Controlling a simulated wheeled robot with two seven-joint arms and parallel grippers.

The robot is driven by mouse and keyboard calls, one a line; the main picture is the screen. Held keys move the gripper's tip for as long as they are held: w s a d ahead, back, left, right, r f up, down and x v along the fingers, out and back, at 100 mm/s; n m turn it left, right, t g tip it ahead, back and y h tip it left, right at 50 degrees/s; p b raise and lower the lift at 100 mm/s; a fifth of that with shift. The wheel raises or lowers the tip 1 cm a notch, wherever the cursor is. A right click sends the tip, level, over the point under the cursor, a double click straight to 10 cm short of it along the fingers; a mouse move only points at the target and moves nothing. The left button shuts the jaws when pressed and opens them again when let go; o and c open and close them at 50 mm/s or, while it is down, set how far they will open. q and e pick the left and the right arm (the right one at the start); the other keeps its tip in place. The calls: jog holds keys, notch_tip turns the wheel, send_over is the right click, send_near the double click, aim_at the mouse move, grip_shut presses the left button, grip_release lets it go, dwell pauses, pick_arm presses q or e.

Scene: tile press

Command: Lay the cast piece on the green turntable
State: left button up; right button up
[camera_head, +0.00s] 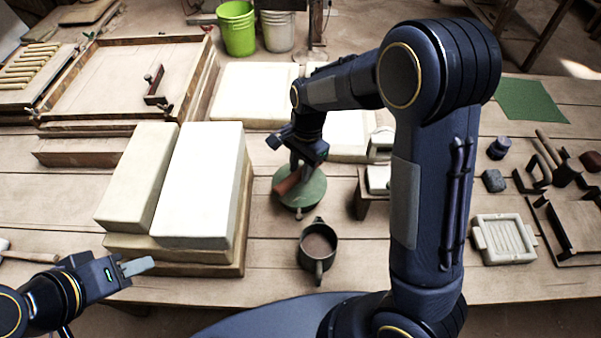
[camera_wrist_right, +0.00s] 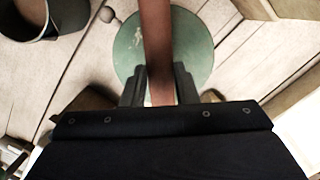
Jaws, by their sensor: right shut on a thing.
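The green turntable (camera_head: 313,193) is a round disc on the table, just beyond the dark mug. In the right wrist view the turntable (camera_wrist_right: 196,52) lies below my fingers. My right gripper (camera_head: 306,168) is shut on a reddish-brown cast piece (camera_head: 287,184), a long bar. In the right wrist view the right gripper (camera_wrist_right: 160,88) has one finger on each side of the cast piece (camera_wrist_right: 156,40), which crosses over the disc. I cannot tell whether the piece touches the disc. My left gripper (camera_head: 137,266) is at the lower left, away from the turntable; its fingers look close together.
A dark mug (camera_head: 318,245) stands close in front of the turntable; it also shows in the right wrist view (camera_wrist_right: 68,14). Large cream blocks (camera_head: 200,185) stand left of it. A small wooden stand (camera_head: 364,205) is on its right. A white mould (camera_head: 503,238) lies further right.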

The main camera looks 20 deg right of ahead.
aim_at(301, 168)
jog(key=shift+w+d+f, duration=0.1)
jog(key=shift+w+f, duration=0.05)
jog(key=shift+f, duration=0.8)
jog(key=shift+w+f, duration=0.1)
jog(key=shift+f, duration=0.8)
jog(key=shift+f, duration=0.1)
jog(key=shift+f, duration=0.15)
jog(key=o, duration=1)
